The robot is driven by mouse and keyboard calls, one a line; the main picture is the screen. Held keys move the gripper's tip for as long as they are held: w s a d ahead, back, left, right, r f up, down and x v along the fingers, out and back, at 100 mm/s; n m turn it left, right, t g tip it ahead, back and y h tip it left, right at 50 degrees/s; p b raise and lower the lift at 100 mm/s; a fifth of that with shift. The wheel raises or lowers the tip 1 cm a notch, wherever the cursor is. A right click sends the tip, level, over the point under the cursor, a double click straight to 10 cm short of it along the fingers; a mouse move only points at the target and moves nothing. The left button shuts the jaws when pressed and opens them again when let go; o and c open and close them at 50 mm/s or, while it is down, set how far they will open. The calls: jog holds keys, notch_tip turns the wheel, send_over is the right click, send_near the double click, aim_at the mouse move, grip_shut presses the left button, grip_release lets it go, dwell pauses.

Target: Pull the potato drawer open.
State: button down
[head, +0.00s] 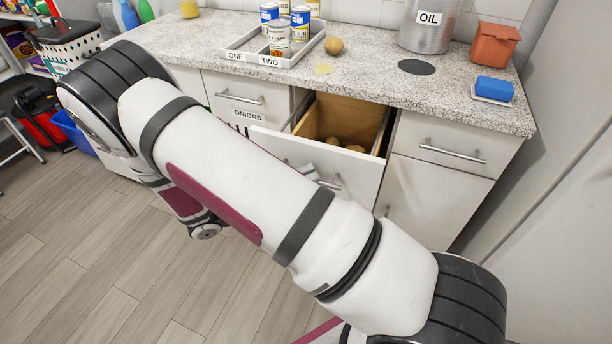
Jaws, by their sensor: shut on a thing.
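The potato drawer (352,178) is a white-fronted drawer with a wooden inside, and it stands pulled out from the cabinet. Several brown potatoes (355,149) lie in it. Its metal handle (331,184) shows in part on the front. My gripper (308,171) is mostly hidden behind my arm; only a small pale tip shows at the handle, and it is shut on the handle. My arm also covers the lower left of the drawer front.
The shut onions drawer (240,95) is to the left, another shut drawer (444,151) to the right. Open floor (110,255) lies left.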

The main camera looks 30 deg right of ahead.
jog(key=c, duration=1.7)
grip_release()
jog(key=a, duration=0.4)
jog(key=w+a+f, duration=0.1)
jog(key=a, duration=0.7)
jog(key=shift+w+f, duration=0.3)
jog(key=shift+f, duration=0.1)
jog(key=shift+d, duration=0.1)
jog(key=s+d+r+m+g+y, duration=0.25)
jog(key=s+r+m+y, duration=0.2)
jog(key=r+m, duration=0.35)
jog(key=s+d+r+m+g+y, duration=0.1)
jog(key=s+d+r+m+y, duration=0.3)
jog(key=r+m+y, duration=0.4)
jog(key=s+r+m+t+y, duration=0.3)
jog(key=s+m+t, duration=0.1)
jog(key=s+m, duration=0.4)
jog(key=s+r+m+t+y, duration=0.3)
jog(key=s+m+t+y, duration=0.1)
jog(key=s+m, duration=0.5)
jog(key=r+p, duration=0.4)
jog(key=r, duration=0.1)
jog(key=r+t+p, duration=0.1)
jog(key=r+p, duration=0.4)
jog(key=r+t+p, duration=0.1)
jog(key=r+p, duration=0.3)
jog(key=r, duration=0.1)
jog(key=shift+w+a+t, duration=0.1)
jog(key=shift+a+t, duration=0.15)
